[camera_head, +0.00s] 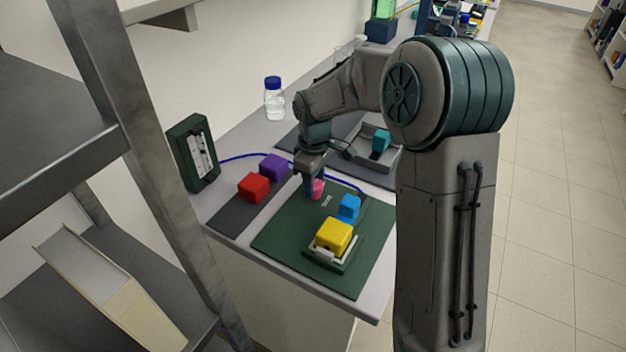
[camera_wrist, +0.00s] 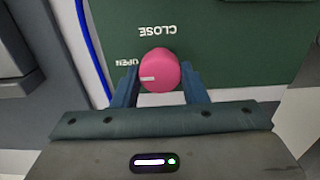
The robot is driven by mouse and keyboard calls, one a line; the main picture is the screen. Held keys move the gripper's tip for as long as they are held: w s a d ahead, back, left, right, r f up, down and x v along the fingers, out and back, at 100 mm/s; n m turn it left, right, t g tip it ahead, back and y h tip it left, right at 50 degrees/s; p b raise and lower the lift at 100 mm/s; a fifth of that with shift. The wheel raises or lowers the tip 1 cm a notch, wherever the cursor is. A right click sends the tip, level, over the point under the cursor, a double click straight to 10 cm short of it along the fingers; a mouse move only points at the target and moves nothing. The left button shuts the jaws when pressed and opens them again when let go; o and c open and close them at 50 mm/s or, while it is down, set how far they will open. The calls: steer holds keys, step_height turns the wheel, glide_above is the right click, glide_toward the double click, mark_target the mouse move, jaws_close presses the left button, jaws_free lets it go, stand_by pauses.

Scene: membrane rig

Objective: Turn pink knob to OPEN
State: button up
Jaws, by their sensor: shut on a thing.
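The pink knob (camera_wrist: 160,72) sits on the dark green board between my gripper's fingers in the wrist view. Its white mark points left, towards the OPEN label (camera_wrist: 126,62). The CLOSE label (camera_wrist: 157,30) lies beyond the knob and appears upside down. My gripper (camera_wrist: 158,84) is shut on the knob, with one finger on each side. In the head view the pink knob (camera_head: 317,188) shows partly below my gripper (camera_head: 312,180). The green board (camera_head: 285,238) lies on the bench.
A yellow block (camera_head: 334,235) sits in a holder on the green board, with a blue block (camera_head: 348,207) behind it. Red (camera_head: 254,187) and purple (camera_head: 273,167) blocks stand left. A teal block (camera_head: 381,139) is in a grey tray. A blue cable runs behind the knob. A bottle (camera_head: 274,100) stands at the back.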

steer(key=shift+w+r, duration=0.1)
steer(key=shift+r, duration=0.05)
steer(key=o, duration=1)
step_height(320, 180, up, 14)
steer(key=shift+f, duration=0.15)
